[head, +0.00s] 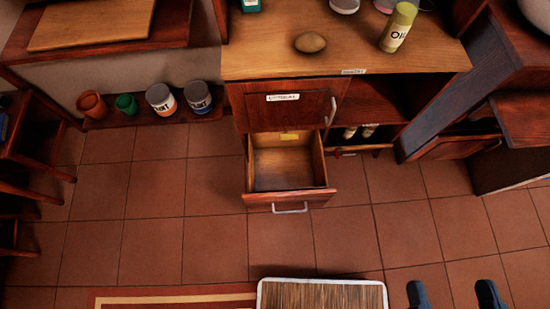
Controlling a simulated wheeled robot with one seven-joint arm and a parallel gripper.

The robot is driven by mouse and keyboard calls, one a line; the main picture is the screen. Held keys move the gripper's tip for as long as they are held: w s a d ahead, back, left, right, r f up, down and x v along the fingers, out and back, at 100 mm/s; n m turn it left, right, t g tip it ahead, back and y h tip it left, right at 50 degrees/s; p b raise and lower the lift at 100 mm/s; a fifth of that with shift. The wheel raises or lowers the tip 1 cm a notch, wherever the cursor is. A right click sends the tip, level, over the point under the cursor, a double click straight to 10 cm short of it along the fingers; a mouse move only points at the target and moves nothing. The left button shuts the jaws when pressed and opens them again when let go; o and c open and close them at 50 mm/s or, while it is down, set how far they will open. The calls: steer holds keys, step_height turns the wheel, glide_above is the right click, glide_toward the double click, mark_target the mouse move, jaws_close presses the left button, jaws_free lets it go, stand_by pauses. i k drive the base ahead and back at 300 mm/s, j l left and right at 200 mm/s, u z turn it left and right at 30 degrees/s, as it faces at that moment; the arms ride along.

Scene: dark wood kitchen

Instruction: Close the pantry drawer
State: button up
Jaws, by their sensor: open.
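The pantry drawer (290,197) is a wooden drawer pulled out from the lower part of the dark wood cabinet (285,104). Its inside looks empty, with a small yellow label at the back. A metal bar handle (291,208) is on its front panel. My gripper (452,296) shows at the bottom right edge, with two dark fingers spread wide apart and nothing between them. It is to the right of the drawer and nearer to me, not touching it. The rest of my arm is out of view.
An egg-shaped brown item (310,42) and a yellow-green bottle (398,27) are on the counter. Pots and paint cans (161,100) stand at left. Tiled floor before the drawer is clear.

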mark_target(286, 174)
steer(key=k+j+u, duration=0.1)
steer(key=k, duration=0.4)
steer(key=k+j+u, duration=0.1)
steer(key=k+j, duration=0.25)
steer(key=i, duration=0.3)
